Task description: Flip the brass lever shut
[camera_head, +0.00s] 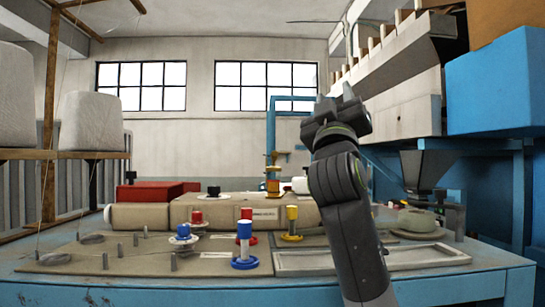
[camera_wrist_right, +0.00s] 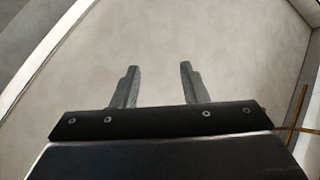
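I cannot make out a brass lever for certain in either view. My right gripper (camera_head: 335,95) is raised high above the workbench in the head view, pointing up toward the far wall and ceiling. In the right wrist view its two fingers (camera_wrist_right: 158,68) stand apart with nothing between them, against a plain pale surface. My right arm hides part of the bench behind it. My left gripper is not in view.
A blue workbench (camera_head: 190,296) holds spools on pegs, including a blue-and-white one (camera_head: 244,250) and a yellow one (camera_head: 292,221). A grey-framed panel (camera_head: 300,263) lies at the front.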

